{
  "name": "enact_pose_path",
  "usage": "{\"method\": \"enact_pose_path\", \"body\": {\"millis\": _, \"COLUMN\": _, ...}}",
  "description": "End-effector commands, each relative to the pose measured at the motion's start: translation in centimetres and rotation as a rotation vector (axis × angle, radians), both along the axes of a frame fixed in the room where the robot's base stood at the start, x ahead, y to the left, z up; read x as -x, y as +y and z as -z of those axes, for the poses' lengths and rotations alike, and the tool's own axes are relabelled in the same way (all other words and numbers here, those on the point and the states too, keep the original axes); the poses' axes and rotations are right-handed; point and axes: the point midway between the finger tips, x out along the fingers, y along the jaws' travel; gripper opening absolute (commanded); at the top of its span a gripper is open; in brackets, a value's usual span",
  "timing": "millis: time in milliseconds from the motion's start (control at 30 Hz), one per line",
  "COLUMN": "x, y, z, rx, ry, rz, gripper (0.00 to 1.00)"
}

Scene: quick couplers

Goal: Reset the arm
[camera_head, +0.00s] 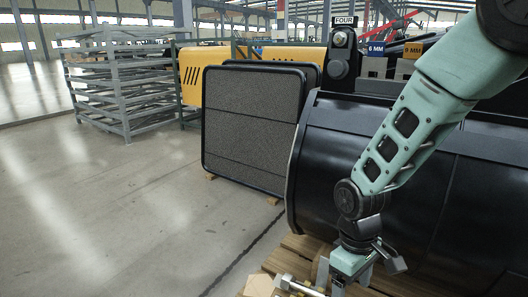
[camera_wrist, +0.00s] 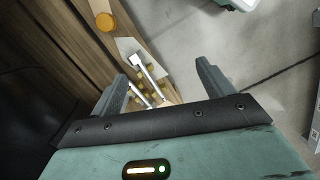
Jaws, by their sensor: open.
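My gripper (camera_wrist: 165,76) is open, with its two dark fingers spread apart and nothing between them. In the head view my gripper (camera_head: 331,282) hangs at the lower right, pointing down beside a large black curved body. Silver metal fittings with brass-coloured parts (camera_wrist: 149,68) lie below and beyond the fingers, close to the left finger in the wrist view. These fittings (camera_head: 293,285) also show at the bottom edge of the head view, left of the gripper. Their lower parts are partly hidden by the gripper.
The black curved body (camera_head: 330,165) stands on wooden pallet boards (camera_head: 305,246) close to my arm. An orange round piece (camera_wrist: 105,21) sits on wood. A dark-framed grey panel (camera_head: 250,130) and a metal rack (camera_head: 125,90) stand behind. The floor (camera_head: 120,215) at left is clear.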

Motion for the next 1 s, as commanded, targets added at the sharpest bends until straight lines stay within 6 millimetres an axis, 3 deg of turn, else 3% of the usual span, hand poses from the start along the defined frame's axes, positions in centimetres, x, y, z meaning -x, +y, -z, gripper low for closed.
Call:
{"method": "enact_pose_path", "body": {"millis": 33, "x": 1.4, "y": 1.2, "z": -2.3, "rx": -0.022, "ry": -0.021, "rz": -0.001, "gripper": 0.80}}
{"method": "enact_pose_path", "body": {"millis": 100, "x": 3.5, "y": 2.5, "z": -4.7, "rx": -0.044, "ry": -0.041, "rz": 0.006, "gripper": 0.80}}
{"method": "enact_pose_path", "body": {"millis": 233, "x": 7.6, "y": 3.9, "z": -8.3, "rx": -0.072, "ry": -0.076, "rz": 0.008, "gripper": 0.80}}
{"method": "enact_pose_path", "body": {"millis": 400, "x": 11.8, "y": 4.5, "z": -11.0, "rx": -0.086, "ry": -0.114, "rz": 0.010, "gripper": 0.80}}
{"method": "enact_pose_path", "body": {"millis": 600, "x": 15.7, "y": 4.2, "z": -12.7, "rx": -0.088, "ry": -0.157, "rz": 0.012, "gripper": 0.80}}
{"method": "enact_pose_path", "body": {"millis": 667, "x": 16.7, "y": 4.0, "z": -13.1, "rx": -0.087, "ry": -0.171, "rz": 0.012, "gripper": 0.80}}
{"method": "enact_pose_path", "body": {"millis": 700, "x": 16.4, "y": 4.1, "z": -14.7, "rx": -0.087, "ry": -0.164, "rz": 0.016, "gripper": 0.80}}
{"method": "enact_pose_path", "body": {"millis": 1000, "x": 16.3, "y": 4.1, "z": -20.9, "rx": -0.087, "ry": -0.162, "rz": 0.015, "gripper": 0.80}}
